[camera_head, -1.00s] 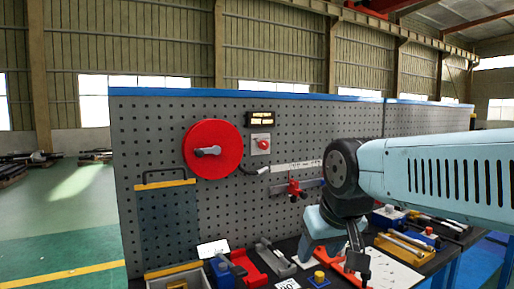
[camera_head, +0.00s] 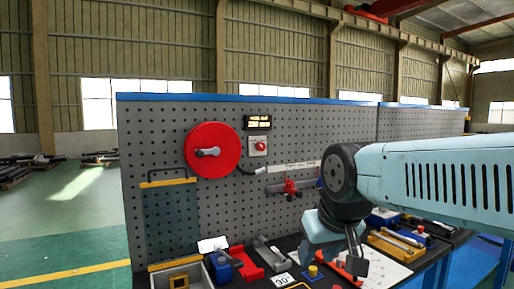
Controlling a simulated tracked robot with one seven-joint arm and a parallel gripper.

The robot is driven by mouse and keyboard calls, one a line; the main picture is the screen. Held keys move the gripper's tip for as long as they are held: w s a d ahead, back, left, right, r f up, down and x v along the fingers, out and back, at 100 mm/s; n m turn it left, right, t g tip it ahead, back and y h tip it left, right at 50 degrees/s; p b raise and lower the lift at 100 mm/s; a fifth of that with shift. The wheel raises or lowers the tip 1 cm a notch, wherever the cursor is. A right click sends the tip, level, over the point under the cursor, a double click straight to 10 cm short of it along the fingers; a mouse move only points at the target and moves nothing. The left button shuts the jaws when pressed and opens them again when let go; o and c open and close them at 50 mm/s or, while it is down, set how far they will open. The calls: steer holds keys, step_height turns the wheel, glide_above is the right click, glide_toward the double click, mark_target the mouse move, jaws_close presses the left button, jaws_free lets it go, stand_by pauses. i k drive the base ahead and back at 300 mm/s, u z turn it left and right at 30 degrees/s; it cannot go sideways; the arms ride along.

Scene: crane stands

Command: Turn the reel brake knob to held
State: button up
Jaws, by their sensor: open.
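A small red knob (camera_head: 259,146) sits on a light square plate on the grey pegboard; its exact turn position is too small to read. A large red reel disc (camera_head: 226,137) with a grey crank handle (camera_head: 208,152) is mounted to the left of the knob. My gripper (camera_head: 345,268) is open and points down, low over the bench, to the right of and below the knob and well apart from it. My arm hides part of the board.
The pegboard (camera_head: 300,220) stands behind a dark bench holding a red tool (camera_head: 246,265), a blue block (camera_head: 222,267), a white "90°" card (camera_head: 284,281) and other tools. A hooked handle (camera_head: 252,171) and a red clamp (camera_head: 290,187) hang below the knob. Open floor lies left.

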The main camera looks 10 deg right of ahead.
mark_target(260, 146)
steer(key=k, duration=1.05)
steer(key=u, duration=0.35)
steer(key=i, duration=1.35)
steer(key=z, duration=0.65)
steer(key=i, duration=0.35)
steer(key=z, duration=0.35)
steer(key=k, duration=0.9)
steer(key=z, duration=0.2)
steer(key=i, duration=0.9)
steer(key=u, duration=0.1)
